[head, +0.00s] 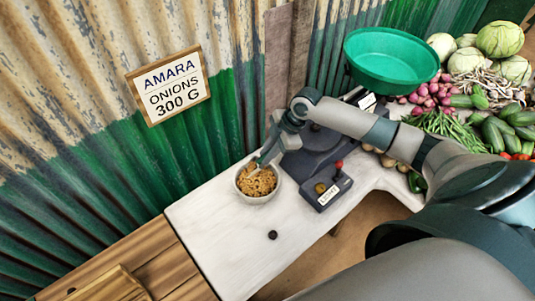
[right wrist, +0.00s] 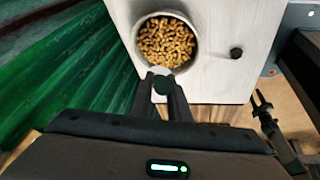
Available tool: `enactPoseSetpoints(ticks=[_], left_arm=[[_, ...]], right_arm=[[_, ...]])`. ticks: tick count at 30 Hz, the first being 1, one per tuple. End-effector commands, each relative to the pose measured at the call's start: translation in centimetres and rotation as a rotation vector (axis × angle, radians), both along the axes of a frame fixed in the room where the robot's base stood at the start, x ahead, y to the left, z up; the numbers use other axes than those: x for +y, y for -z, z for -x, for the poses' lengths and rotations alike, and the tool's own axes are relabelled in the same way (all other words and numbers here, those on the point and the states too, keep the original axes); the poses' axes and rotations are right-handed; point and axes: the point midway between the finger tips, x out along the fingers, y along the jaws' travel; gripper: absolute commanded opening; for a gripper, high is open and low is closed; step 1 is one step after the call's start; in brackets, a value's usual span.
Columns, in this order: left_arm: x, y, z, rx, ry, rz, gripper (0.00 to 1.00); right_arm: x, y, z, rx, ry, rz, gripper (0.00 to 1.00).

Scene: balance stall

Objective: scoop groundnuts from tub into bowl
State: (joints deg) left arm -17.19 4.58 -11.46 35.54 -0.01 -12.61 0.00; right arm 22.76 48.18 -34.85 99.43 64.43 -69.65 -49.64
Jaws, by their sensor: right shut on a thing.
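A pale grey round tub (head: 242,188) filled with tan groundnuts (head: 258,183) stands on the white counter. The tub also shows in the right wrist view (right wrist: 139,48). My right gripper (head: 268,150) is at the tub's back rim, shut on a small scoop with a green handle end (right wrist: 161,86). The scoop's far end is hard to make out against the rim and the nuts. A large green bowl (head: 385,62) sits behind the dark scale (head: 312,158), with my right arm passing in front. It looks empty.
A dark scale box with a red knob (head: 339,164) and a brass-coloured disc stands right of the tub. A small black knob-like piece (head: 272,235) lies on the counter (head: 225,245). Vegetables are heaped at the right. A corrugated wall with a price sign (head: 168,85) rises behind.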

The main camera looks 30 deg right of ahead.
Motion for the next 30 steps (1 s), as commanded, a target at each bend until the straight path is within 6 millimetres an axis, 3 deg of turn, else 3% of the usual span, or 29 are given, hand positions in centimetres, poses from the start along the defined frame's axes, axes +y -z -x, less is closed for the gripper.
enactPoseSetpoints(ticks=[5,15,30], left_arm=[[0.0,-1.7,0.0,0.0,0.0,0.0,0.44],[0.0,-2.5,0.0,0.0,0.0,0.0,0.44],[0.0,-2.3,0.0,0.0,0.0,0.0,0.44]], right_arm=[[0.0,-2.0,0.0,-0.001,-0.001,0.0,0.0],[0.0,-4.2,0.0,-0.001,0.0,-0.001,0.0],[0.0,-4.3,0.0,-0.005,0.0,-0.012,0.0]])
